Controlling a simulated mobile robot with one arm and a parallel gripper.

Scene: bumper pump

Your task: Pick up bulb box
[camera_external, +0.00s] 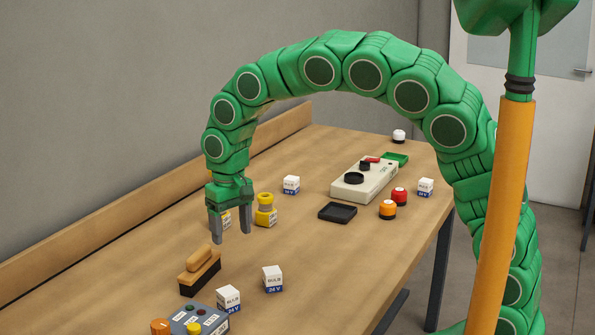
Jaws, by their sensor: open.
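Several small white bulb boxes with blue "24 V" bands are on the wooden table. One bulb box (272,279) and another bulb box (229,299) stand near the front, below my gripper in the picture. A third bulb box (291,185) stands farther back, and another bulb box (425,187) is at the right edge. My gripper (231,236) points down with its fingers apart over the left part of the table.
A yellow lamp-like part (265,211) stands close right of my gripper. A wooden-handled brush (200,272) and a grey button panel (205,320) are in front. A black tray (338,212), a pale control box (365,182) and red and orange buttons (388,209) are to the right.

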